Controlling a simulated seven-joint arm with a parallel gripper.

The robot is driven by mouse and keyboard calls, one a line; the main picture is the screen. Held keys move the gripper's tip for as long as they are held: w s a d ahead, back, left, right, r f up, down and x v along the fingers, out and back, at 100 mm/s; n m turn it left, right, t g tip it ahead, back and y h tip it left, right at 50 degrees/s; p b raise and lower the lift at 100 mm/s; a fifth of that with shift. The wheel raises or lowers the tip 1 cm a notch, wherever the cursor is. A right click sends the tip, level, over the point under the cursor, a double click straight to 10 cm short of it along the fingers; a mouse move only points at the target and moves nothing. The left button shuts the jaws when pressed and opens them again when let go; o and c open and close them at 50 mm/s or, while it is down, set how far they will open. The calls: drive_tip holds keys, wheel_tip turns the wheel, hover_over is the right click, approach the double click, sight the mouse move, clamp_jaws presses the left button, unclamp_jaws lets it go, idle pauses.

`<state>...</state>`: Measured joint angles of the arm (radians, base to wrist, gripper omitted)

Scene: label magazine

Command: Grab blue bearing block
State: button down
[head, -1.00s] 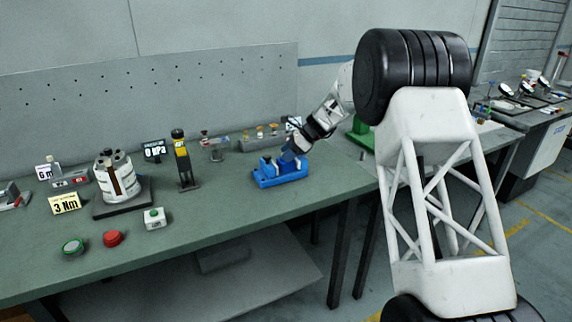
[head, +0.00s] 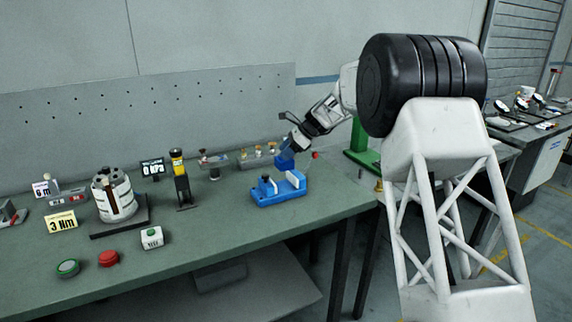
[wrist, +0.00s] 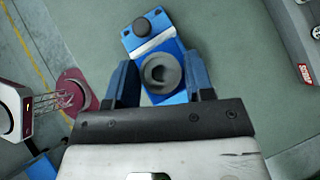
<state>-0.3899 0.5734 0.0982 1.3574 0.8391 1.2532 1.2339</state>
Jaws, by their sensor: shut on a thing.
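The blue bearing block (wrist: 158,95) is between my gripper's (wrist: 162,80) two blue fingers in the wrist view, with a round grey bore facing the camera. My gripper is shut on it. In the head view, my gripper (head: 289,149) holds the block (head: 284,161) just above and behind a blue fixture (head: 280,197) on the bench. The fixture has a dark knob on its left and pale jaws. Part of it shows beyond the block in the wrist view (wrist: 133,42). The block's sides are partly hidden by the fingers.
On the green bench (head: 215,222) stand a white cylindrical magazine (head: 113,195), a yellow-black tool (head: 180,175), a small display (head: 152,167), and red (head: 108,258) and green (head: 68,267) buttons. A green stand (head: 360,150) is at right. The bench front is clear near the fixture.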

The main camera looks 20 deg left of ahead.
wheel_tip(320, 180, up, 10)
drive_tip(key=shift+f, duration=0.25)
idle(0.3)
